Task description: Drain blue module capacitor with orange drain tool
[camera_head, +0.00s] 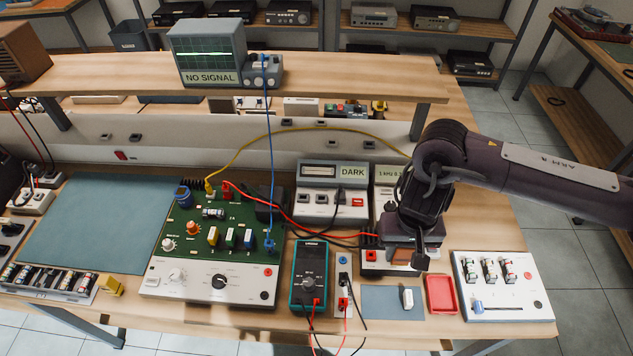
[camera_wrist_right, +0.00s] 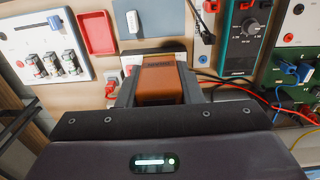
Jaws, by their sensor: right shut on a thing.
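My right gripper (camera_head: 408,258) is over the right half of the bench, between the multimeter and the right-hand white panel. In the right wrist view its two fingers (camera_wrist_right: 158,88) are shut on an orange-brown block, which I take as the orange drain tool (camera_wrist_right: 158,78). Only a sliver of the tool shows in the head view (camera_head: 401,257). The blue module (camera_head: 248,239) stands on the green circuit board (camera_head: 190,255), right of a green and a yellow module. The board is left of the gripper and apart from it. My left gripper is not in view.
A teal multimeter (camera_head: 297,262) with leads stands between the board and my right gripper. A red tray (camera_head: 440,294), a white piece (camera_head: 407,298) on a grey-blue mat (camera_head: 378,304) and a white panel (camera_head: 515,307) lie nearby. Yellow, red and blue cables cross above the board.

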